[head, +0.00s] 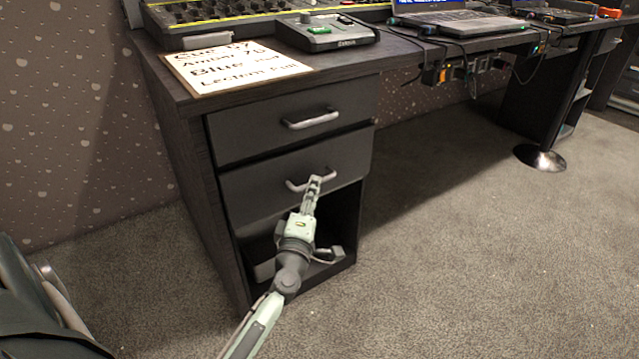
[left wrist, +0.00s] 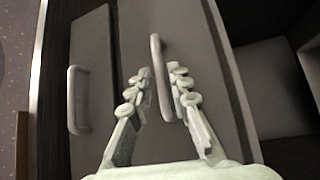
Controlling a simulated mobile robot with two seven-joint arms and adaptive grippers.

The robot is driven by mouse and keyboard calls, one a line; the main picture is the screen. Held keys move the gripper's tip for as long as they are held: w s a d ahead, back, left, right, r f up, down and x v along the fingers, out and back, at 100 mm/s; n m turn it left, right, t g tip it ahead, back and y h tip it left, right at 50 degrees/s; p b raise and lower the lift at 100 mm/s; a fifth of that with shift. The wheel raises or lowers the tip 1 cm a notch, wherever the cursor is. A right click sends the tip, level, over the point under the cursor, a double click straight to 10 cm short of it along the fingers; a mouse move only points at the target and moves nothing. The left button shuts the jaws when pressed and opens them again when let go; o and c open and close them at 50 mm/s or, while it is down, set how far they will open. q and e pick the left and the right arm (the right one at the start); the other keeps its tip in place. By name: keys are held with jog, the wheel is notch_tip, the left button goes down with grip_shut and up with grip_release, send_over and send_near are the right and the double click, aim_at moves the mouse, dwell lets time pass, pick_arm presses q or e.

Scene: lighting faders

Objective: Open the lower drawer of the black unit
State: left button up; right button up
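The black unit (head: 175,150) stands under the left end of the desk. It has an upper drawer (head: 240,135) and a lower drawer (head: 250,188), each with a metal bar handle. Both fronts look about flush; I cannot tell whether the lower one is slightly out. My left gripper (head: 314,183) is at the lower drawer's handle (head: 294,186). In the left wrist view, this handle (left wrist: 157,60) runs between the fingertips of the gripper (left wrist: 161,85), which are apart on either side of it. Contact is unclear. My right gripper is out of view.
An open compartment (head: 345,215) lies below the lower drawer, with an unclear object inside. The upper drawer's handle (head: 311,119) is above my gripper. A sign (head: 235,66) and consoles lie on the desk. Carpet (head: 440,250) is clear to the right; a dark seat (head: 30,310) is at left.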

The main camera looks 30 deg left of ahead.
pick_arm(q)
jog(key=shift+x, duration=1.45)
grip_shut()
